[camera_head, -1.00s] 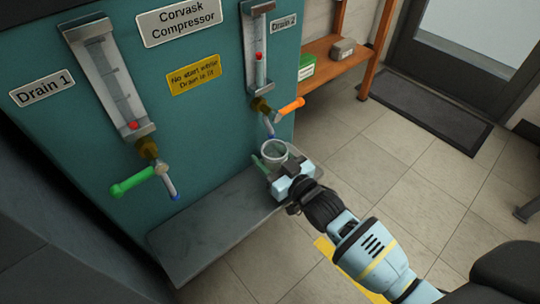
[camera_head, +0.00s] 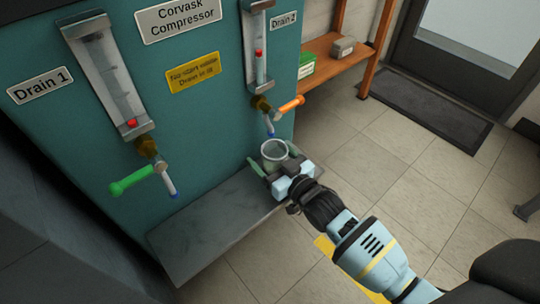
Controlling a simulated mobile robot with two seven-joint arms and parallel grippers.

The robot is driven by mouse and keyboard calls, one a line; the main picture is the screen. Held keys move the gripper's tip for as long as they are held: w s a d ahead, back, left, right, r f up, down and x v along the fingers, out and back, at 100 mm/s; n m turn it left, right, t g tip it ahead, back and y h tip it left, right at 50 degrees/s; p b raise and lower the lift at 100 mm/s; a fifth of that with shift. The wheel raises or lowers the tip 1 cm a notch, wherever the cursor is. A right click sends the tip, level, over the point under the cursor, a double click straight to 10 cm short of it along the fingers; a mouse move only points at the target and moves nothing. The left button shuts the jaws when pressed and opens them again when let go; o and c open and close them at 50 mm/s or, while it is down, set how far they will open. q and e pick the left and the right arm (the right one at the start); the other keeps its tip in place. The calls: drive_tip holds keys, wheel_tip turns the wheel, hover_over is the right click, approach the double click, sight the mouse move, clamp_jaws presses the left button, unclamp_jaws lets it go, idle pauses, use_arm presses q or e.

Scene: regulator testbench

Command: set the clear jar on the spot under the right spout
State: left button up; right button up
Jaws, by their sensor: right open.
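The clear jar (camera_head: 274,152) stands upright at the right end of the grey ledge (camera_head: 205,232), below the right spout (camera_head: 270,129) of Drain 2. Its open rim is just under the spout tip. My right gripper (camera_head: 274,163) is open, with its greenish fingers on either side of the jar. The gripper body hides the jar's near lower part and the spot beneath it, so I cannot see its base. My left gripper is not in view.
The left spout (camera_head: 170,187) with a green handle (camera_head: 132,182) hangs over the ledge's left part. An orange handle (camera_head: 291,109) sticks out right of the right spout. The teal cabinet (camera_head: 205,125) rises behind. The ledge's middle is bare.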

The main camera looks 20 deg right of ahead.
drive_tip(key=shift+s, duration=0.15)
drive_tip(key=p+v, duration=0.2)
drive_tip(key=v, duration=0.4)
drive_tip(key=shift+s+d+p, duration=0.15)
drive_tip(key=shift+s+p, duration=0.15)
drive_tip(key=shift+s+d, duration=0.15)
drive_tip(key=shift+s, duration=0.3)
